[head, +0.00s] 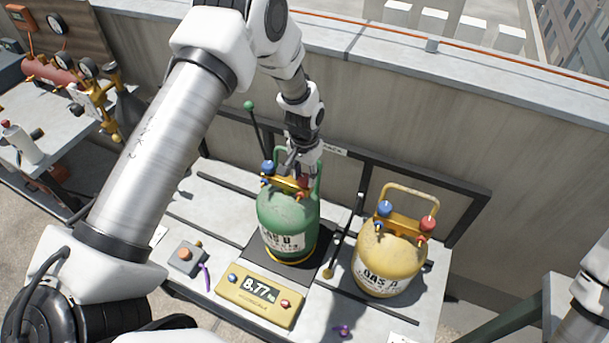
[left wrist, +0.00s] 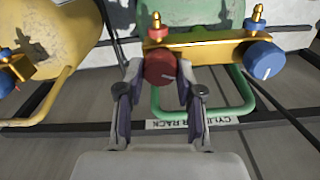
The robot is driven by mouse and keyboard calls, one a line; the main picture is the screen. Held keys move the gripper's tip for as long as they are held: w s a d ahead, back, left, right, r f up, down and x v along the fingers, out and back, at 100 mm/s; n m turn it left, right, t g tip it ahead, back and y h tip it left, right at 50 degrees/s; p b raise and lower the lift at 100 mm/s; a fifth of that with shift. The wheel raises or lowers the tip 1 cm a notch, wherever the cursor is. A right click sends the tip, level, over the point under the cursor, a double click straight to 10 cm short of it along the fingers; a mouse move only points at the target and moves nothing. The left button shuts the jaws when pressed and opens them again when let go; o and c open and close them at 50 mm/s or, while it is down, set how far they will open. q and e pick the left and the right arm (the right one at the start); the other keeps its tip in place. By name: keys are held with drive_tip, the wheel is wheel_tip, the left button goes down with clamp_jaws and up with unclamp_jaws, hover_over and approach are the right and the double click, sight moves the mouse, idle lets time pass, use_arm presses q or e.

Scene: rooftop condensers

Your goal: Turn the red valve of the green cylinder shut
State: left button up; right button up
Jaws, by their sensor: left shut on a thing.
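The green cylinder (head: 288,222), labelled GAS B, stands upright on a dark pad on the bench. A brass manifold (left wrist: 215,42) at its top carries a red valve (left wrist: 160,66) and a blue valve (left wrist: 263,60). My left gripper (left wrist: 158,80) is shut on the red valve, with one finger at each side of the knob. In the head view my left gripper (head: 301,168) is at the cylinder's top and hides most of the red valve. My right gripper is out of view.
A yellow cylinder (head: 388,262) labelled GAS A stands close on the right. A yellow scale (head: 260,294) reading 8.77 lies in front. A grey button box (head: 186,257) is at left. The cylinder rack (head: 440,190) and wall are behind.

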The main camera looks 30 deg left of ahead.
use_arm(q)
drive_tip(key=m, duration=0.3)
drive_tip(key=m+b, duration=0.1)
drive_tip(key=m, duration=0.2)
drive_tip(key=shift+s+f, duration=0.15)
drive_tip(key=shift+s, duration=0.05)
drive_tip(key=m, duration=0.4)
drive_tip(key=shift+m+b, duration=0.3)
drive_tip(key=shift+m, duration=1.3)
drive_tip(key=o, duration=1.2)
drive_tip(key=shift+c, duration=0.2)
drive_tip(key=shift+w, duration=0.1)
